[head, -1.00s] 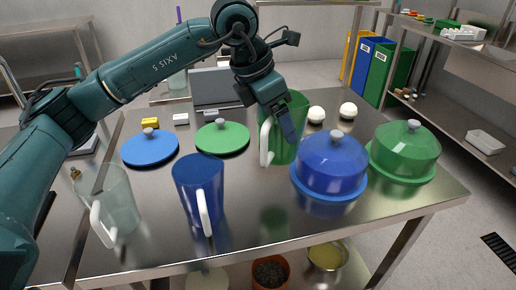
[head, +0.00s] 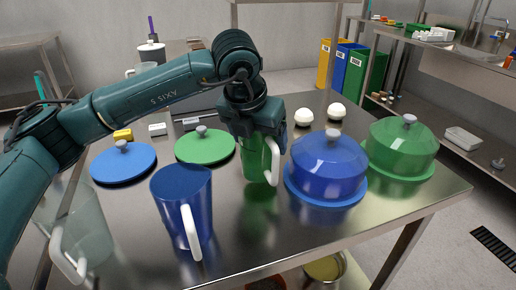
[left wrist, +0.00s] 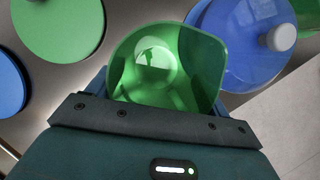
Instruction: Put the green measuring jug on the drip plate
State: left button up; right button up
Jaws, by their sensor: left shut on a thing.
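The green measuring jug (head: 255,165) stands upright at the middle of the steel table, its white handle towards the right front. My left gripper (head: 258,132) reaches down over it from above and is shut on it. In the left wrist view the jug (left wrist: 197,65) is seen from above, open and empty, with my left gripper (left wrist: 155,92) at its near side. I cannot tell whether its base touches the table. I cannot make out a drip plate for certain. My right gripper is not in view.
A blue domed cover (head: 327,165) stands close right of the jug, a green domed cover (head: 400,145) beyond it. A blue jug (head: 183,205) and a clear jug (head: 75,235) stand at the front left. Green (head: 205,147) and blue (head: 124,163) knobbed lids lie left.

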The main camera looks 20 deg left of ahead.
pick_arm(q)
jog(key=shift+f, duration=1.3)
jog(key=shift+f, duration=0.2)
jog(key=o, duration=0.8)
jog(key=shift+c, duration=0.2)
jog(key=shift+r, duration=0.2)
